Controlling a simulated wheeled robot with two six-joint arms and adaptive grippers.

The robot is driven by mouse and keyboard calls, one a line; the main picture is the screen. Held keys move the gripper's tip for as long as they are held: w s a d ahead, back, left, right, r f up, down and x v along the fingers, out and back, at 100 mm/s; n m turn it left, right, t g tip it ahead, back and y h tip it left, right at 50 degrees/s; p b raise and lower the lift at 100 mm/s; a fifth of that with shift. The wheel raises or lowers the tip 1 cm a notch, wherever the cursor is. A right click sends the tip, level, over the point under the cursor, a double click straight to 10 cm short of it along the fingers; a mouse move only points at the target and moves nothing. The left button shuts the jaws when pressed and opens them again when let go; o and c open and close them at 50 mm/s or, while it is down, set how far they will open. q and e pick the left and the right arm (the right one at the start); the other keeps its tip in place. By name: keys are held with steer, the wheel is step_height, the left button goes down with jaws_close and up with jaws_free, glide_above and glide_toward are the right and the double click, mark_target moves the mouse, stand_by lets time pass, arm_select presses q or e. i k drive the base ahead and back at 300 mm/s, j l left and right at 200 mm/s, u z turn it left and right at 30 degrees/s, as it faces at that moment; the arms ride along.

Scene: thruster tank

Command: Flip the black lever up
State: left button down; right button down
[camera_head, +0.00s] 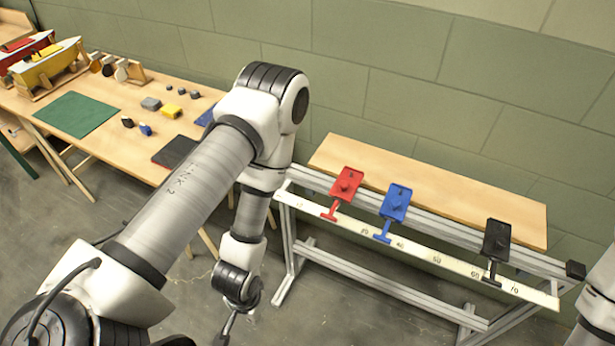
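The black lever (497,240) is mounted at the right part of the metal rail frame. Its handle points down, with the crossbar end lying over the white numbered scale strip between about 60 and 70. My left arm reaches in from the left, and its gripper (226,332) hangs down at the bottom edge, left of the rail frame and well away from the black lever. Its fingertips are cut off, so its opening cannot be told. Only a white part of my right arm shows at the right edge, near the frame's right end; its gripper is out of view.
A red lever (347,184) and a blue lever (395,203) sit left of the black one, handles down. A bare wooden board (430,190) lies behind the rail. A wooden table (155,95) with model boats (45,66) stands at the left. A green block wall is behind.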

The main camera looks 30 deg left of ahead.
mark_target(491, 281)
steer(key=u, duration=0.65)
steer(key=l+z, duration=0.1)
steer(key=z, duration=0.3)
steer(key=k+l+z, duration=0.1)
steer(key=z, duration=0.25)
steer(key=l+z, duration=0.15)
steer(key=z, duration=0.25)
steer(key=k+z, duration=0.6)
steer(key=k, duration=0.2)
